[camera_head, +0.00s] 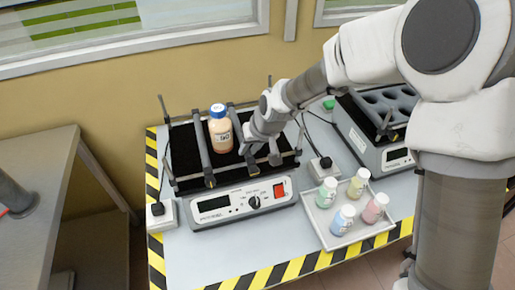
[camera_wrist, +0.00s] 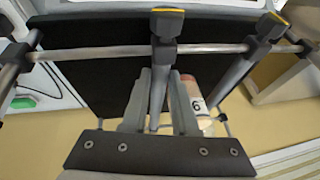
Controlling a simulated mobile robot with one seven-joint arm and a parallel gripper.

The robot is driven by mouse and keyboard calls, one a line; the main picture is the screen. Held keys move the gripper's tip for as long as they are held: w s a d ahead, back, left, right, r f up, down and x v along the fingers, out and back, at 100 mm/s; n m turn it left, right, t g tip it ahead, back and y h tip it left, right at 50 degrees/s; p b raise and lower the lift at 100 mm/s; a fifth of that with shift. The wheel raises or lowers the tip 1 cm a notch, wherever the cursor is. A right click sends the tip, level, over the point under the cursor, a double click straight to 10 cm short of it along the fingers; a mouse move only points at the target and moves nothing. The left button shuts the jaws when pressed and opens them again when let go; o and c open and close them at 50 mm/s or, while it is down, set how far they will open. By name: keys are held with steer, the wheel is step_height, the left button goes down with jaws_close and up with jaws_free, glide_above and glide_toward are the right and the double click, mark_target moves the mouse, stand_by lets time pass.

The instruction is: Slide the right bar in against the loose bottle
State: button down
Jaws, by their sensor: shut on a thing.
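The loose bottle (camera_head: 220,134), amber with a blue cap and white label, stands upright on the black platform of the shaker (camera_head: 243,198). The left bar (camera_head: 202,150) runs along its left side. The right bar (camera_head: 234,122) is on its right, partly hidden by my gripper (camera_head: 254,151). In the wrist view, the right bar (camera_wrist: 158,88) passes between the fingers of my gripper (camera_wrist: 160,105), which is shut on it. There the bottle (camera_wrist: 196,98) shows between one finger and the left bar (camera_wrist: 235,72). I cannot tell whether the right bar touches the bottle.
A tray (camera_head: 326,232) with several small capped bottles stands at the front right. A second device (camera_head: 372,135) with round holes is behind it, beside my arm. White boxes with cables flank the shaker. Yellow-black tape (camera_head: 270,278) marks the table edge.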

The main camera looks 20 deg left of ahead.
steer(key=shift+s+a+b, duration=0.3)
steer(key=shift+s+a, duration=0.6)
steer(key=shift+a, duration=0.15)
steer(key=c, duration=0.7)
jaws_free()
steer(key=p+v, duration=0.1)
steer(key=v, duration=1.6)
steer(key=shift+d+r+p, duration=0.1)
steer(key=shift+r+p, duration=0.1)
steer(key=shift+p, duration=0.1)
steer(key=shift+d, duration=0.1)
